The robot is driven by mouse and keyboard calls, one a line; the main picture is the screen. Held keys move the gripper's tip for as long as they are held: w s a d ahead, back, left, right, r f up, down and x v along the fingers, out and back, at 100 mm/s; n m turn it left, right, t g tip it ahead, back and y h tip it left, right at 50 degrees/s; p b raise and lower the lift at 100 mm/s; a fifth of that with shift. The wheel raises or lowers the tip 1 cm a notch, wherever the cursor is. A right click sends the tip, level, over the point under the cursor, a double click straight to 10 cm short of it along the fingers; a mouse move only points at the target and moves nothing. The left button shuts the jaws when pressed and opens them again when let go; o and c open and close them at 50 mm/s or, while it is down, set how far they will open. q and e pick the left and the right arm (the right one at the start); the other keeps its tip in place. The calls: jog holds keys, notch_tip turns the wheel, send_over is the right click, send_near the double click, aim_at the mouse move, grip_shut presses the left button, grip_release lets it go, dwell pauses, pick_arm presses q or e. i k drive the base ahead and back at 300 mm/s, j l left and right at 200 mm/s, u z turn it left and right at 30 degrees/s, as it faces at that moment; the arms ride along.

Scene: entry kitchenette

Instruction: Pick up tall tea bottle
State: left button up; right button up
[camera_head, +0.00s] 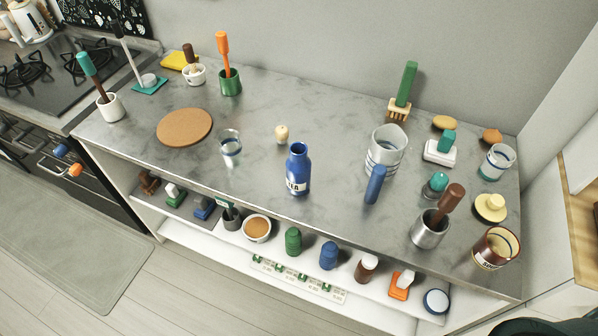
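The tall tea bottle (298,172) is blue, with a narrow neck and a pale label whose visible letters end in "EA". It stands upright near the front edge of the grey marbled counter (330,120), around the middle. Nothing covers it from this view. Neither of my grippers shows in the head view, and nothing is touching the bottle.
A small cream stopper-like piece (281,134) stands just behind the bottle. Several small items sit on the white lower shelf (200,240).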

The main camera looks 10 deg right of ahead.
aim_at(298, 164)
jog(key=i+j+z, duration=0.1)
jog(key=j+z, duration=0.25)
jog(key=j, duration=0.4)
jog(key=j+z, duration=0.4)
jog(key=j, duration=0.35)
jog(key=k+j+z, duration=0.1)
jog(key=j+z, duration=0.25)
jog(key=j, duration=0.45)
